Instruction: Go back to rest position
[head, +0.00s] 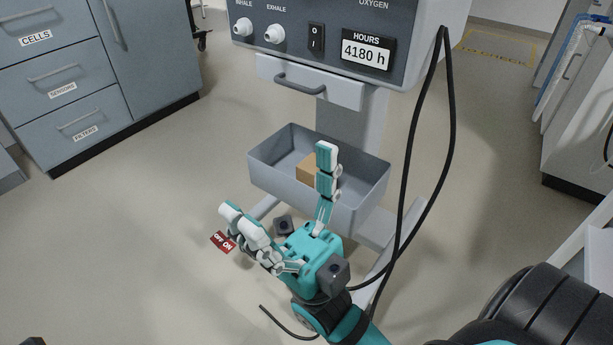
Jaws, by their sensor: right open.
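My right gripper (278,182) is open, its two fingers spread wide, with nothing between them. It is in front of the grey basket (265,180) on the ventilator's stand. One finger overlaps the basket and partly hides a small tan box (307,168) inside it. The other finger is left of the basket, beside a small red tag (223,242) reading OFF ON. I cannot tell whether finger and tag touch. My left gripper is not in view.
The ventilator (340,40) stands at the top, with a handled drawer (310,83) under its panel. A black cable (452,110) hangs on its right, passing behind or near my right arm. Blue drawer cabinets (75,80) stand at left. Open floor lies between.

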